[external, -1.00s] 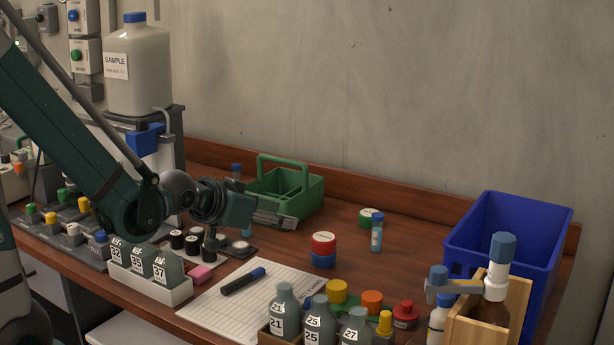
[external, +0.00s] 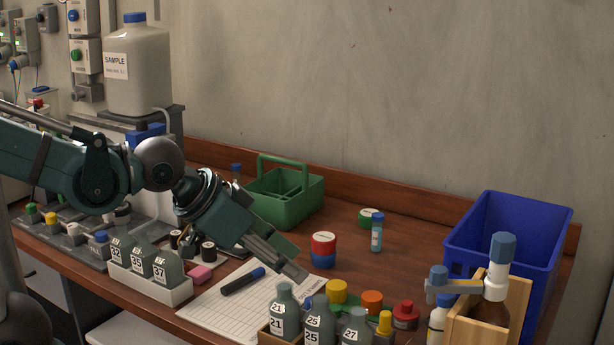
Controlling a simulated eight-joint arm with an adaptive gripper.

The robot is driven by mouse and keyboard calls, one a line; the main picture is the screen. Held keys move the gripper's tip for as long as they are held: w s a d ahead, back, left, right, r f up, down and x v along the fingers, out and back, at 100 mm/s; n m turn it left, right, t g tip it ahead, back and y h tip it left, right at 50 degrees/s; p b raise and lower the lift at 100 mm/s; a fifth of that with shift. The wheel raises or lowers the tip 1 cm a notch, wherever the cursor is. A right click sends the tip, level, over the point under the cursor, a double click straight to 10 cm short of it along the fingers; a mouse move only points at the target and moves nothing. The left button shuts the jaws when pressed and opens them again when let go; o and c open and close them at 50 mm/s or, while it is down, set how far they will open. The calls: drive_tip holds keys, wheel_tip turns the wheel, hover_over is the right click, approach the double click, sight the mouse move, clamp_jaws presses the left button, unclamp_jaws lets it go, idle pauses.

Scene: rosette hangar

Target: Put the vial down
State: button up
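A small blue vial with a blue cap (external: 376,236) stands upright on the wooden bench, right of the red-and-blue jar. A second blue cap (external: 236,168) shows behind my arm, left of the green caddy; its lower part is hidden. My gripper (external: 299,268) points down and right, its fingertips above the right part of the lined paper, left of the standing vial and apart from it. I see no vial between the fingers, but their side-on angle hides the gap between them.
The green caddy (external: 310,199) stands behind my gripper. A red-and-blue jar (external: 323,258) stands close right of the fingertips. Labelled bottles (external: 284,314) crowd the front. A blue bin (external: 507,222) is at right.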

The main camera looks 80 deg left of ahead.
drive_tip(key=s+d+r+m+g+h, duration=0.1)
drive_tip(key=s+d+m, duration=0.1)
drive_tip(key=s+d, duration=0.5)
drive_tip(key=d, duration=0.2)
drive_tip(key=shift+s+d+r+g+h, duration=0.15)
drive_tip(key=shift+s+d+g+h, duration=0.15)
drive_tip(key=shift+s, duration=0.05)
drive_tip(key=shift+o, duration=0.7)
drive_tip(key=shift+a, duration=0.1)
drive_tip(key=w+a+f+n+y, duration=0.1)
drive_tip(key=w+a+n+y, duration=0.15)
drive_tip(key=a, duration=0.65)
drive_tip(key=w+a+f+n+g+y+p, duration=0.1)
drive_tip(key=w+a+n+y, duration=0.2)
drive_tip(key=a, duration=0.5)
drive_tip(key=w+a+f+n+y, duration=0.2)
drive_tip(key=w+a+n, duration=0.15)
drive_tip(key=a, duration=0.55)
drive_tip(key=s+a+f+n+g+y, duration=0.2)
drive_tip(key=a+n+y, duration=0.1)
drive_tip(key=a, duration=0.9)
drive_tip(key=s+a+f+n+g+y, duration=0.1)
drive_tip(key=a+f+n+g+y, duration=0.1)
drive_tip(key=a, duration=1)
drive_tip(key=shift+s+a+f+n+y+p, duration=0.2)
drive_tip(key=shift+s+n+y+p, duration=0.2)
drive_tip(key=shift+n, duration=0.7)
